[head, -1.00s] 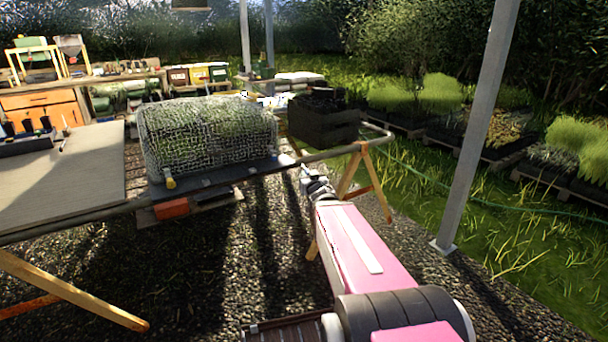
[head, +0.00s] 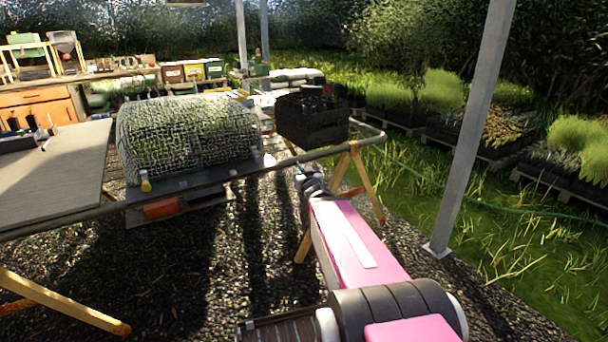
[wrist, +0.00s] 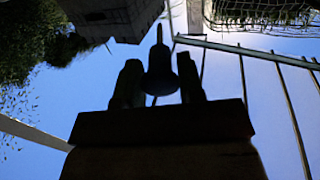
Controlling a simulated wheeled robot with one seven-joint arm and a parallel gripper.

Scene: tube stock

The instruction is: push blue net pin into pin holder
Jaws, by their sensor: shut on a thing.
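My gripper (head: 303,172) is at the front right of the bench, just in front of the metal rail and right of the net-covered tunnel (head: 185,135). In the wrist view my gripper (wrist: 160,88) is shut on a pin (wrist: 160,68) with a wide, bell-shaped body and a narrow tip pointing up in the picture. The pin is a dark silhouette there, so its blue colour does not show. A yellow pin (head: 146,185) sits at the net's front left corner. A small pale fitting (head: 269,160) at the net's front right corner may be the pin holder; I cannot tell.
A metal rail (head: 325,152) runs along the bench edge close to my gripper. A black crate (head: 312,121) stands behind it. Wooden trestle legs (head: 366,185) stand below. A grey post (head: 470,130) rises at right. Gravel in front is open.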

